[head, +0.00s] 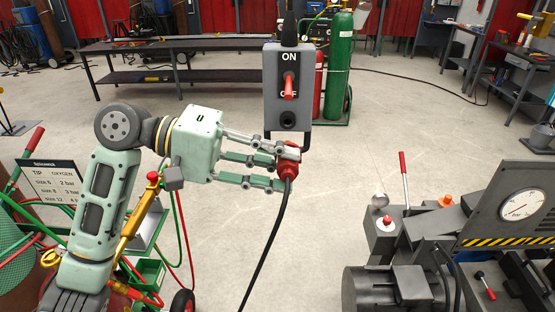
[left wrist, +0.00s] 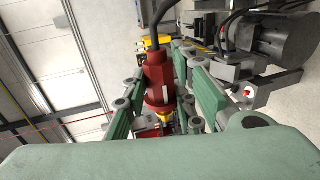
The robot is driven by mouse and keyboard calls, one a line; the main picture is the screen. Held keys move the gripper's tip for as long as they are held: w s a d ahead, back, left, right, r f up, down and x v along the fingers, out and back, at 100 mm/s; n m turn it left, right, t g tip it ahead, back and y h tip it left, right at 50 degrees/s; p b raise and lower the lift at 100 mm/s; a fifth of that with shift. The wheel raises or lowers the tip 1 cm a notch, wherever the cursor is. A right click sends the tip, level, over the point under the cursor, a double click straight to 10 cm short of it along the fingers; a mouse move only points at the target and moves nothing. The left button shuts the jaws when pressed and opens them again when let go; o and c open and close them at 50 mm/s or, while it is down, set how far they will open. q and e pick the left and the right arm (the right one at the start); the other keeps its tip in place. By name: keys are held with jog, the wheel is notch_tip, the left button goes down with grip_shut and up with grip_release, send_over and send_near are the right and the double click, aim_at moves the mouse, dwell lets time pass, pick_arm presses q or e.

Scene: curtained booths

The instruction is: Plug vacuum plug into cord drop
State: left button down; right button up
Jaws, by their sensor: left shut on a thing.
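The cord drop (head: 270,85) is a grey box hanging from a black cable. It has a red lever between ON and OFF and a dark round socket (head: 288,120) low on its front, which shows uncovered. My left gripper (head: 277,165) is shut on the red vacuum plug (head: 289,160), just below the box's lower edge. In the left wrist view the red plug (left wrist: 157,82) sits between the green fingers, with a yellowish end. A black cord (head: 265,245) hangs from the plug. I cannot tell whether plug and box touch. My right gripper is not in view.
A grey machine with a gauge (head: 520,205) stands at the lower right. A welding cart with a size sign (head: 50,182) and hoses is at the lower left. Green and red cylinders (head: 338,70) stand behind the box. The floor between is mostly clear.

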pick_arm(q)
jog(key=shift+w+p, duration=1.25)
jog(key=shift+w, duration=1.55)
jog(key=shift+r+p, duration=0.1)
jog(key=shift+p, duration=0.85)
jog(key=shift+w+p, duration=0.45)
jog(key=shift+w, duration=1.05)
jog(key=c, duration=1.5)
grip_release()
jog(key=shift+o, duration=0.7)
